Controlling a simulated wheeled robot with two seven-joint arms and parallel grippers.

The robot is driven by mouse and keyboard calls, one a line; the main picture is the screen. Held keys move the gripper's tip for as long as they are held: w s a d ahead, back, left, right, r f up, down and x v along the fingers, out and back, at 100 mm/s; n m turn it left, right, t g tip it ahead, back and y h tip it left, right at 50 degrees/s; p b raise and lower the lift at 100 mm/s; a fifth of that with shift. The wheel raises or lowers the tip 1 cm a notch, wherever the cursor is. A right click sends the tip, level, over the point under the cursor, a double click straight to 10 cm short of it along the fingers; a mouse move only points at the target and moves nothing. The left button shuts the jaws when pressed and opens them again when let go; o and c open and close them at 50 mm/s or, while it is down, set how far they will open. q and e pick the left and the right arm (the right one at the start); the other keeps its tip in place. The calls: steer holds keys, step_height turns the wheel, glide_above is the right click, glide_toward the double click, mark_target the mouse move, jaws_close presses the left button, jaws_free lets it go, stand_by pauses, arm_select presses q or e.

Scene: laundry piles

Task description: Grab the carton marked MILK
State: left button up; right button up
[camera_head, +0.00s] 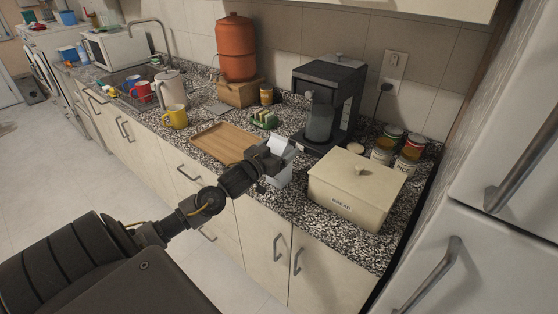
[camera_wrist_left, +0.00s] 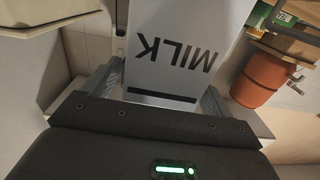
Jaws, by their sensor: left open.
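The white carton marked MILK (camera_head: 281,172) stands on the speckled counter, left of the bread box, partly hidden by my left gripper. In the left wrist view the carton (camera_wrist_left: 185,50) fills the middle, with its black lettering upside down. My left gripper (camera_head: 271,160) reaches to the carton. Its fingers are open, one on each side of the carton in the left wrist view; I cannot tell whether either touches it. My right gripper is not in view.
A cream bread box (camera_head: 355,190) stands close right of the carton. A wooden tray (camera_head: 224,143) lies to the left, and a black coffee machine (camera_head: 328,100) stands behind. A green toast rack (camera_head: 264,119) and a yellow mug (camera_head: 175,117) are farther left.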

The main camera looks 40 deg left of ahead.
arm_select(q)
steer(key=shift+w, duration=1)
steer(key=shift+s, duration=0.1)
steer(key=shift+a, duration=0.1)
jaws_close()
